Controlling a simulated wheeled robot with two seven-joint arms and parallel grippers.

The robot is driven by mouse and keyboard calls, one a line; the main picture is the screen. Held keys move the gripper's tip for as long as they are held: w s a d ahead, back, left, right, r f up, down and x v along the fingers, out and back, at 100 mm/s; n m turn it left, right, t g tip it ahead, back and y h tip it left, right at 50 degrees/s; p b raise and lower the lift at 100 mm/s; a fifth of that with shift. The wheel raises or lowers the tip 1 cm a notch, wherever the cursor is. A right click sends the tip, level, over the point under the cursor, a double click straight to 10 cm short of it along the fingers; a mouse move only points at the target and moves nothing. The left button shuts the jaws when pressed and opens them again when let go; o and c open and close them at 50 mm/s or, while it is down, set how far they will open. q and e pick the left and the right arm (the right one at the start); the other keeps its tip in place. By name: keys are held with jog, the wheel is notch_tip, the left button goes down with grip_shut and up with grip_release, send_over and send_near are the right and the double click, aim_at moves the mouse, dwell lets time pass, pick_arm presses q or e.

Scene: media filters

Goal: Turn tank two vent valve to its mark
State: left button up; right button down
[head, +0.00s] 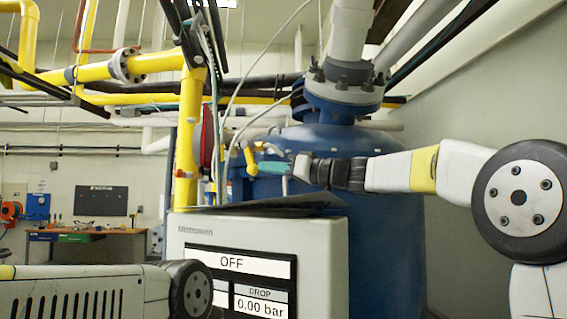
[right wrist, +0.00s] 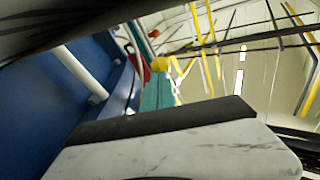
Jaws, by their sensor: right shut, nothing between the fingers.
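A valve with a yellow body (head: 250,158) and a teal lever (head: 273,169) sits in front of the blue tank (head: 385,215) in the head view. My right gripper (head: 303,168) comes in from the right, its shut fingertips close to the lever's right end. I cannot tell whether they touch it. The right wrist view shows a teal bar (right wrist: 157,93) and a yellow part (right wrist: 166,64) beyond the gripper; its fingertips are not clear there. No mark for the lever can be made out. My left arm shows at lower left, but its gripper is out of view.
A grey cabinet (head: 325,262) below the valve has a display (head: 238,264) reading OFF and DROP 0.00 bar. Yellow pipes (head: 187,135) and a red round part (head: 207,137) stand left of the valve. A workbench (head: 85,233) is far back left.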

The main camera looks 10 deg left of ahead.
jog(key=shift+w+a+f, duration=0.1)
jog(key=shift+a+f, duration=0.15)
dwell(0.5)
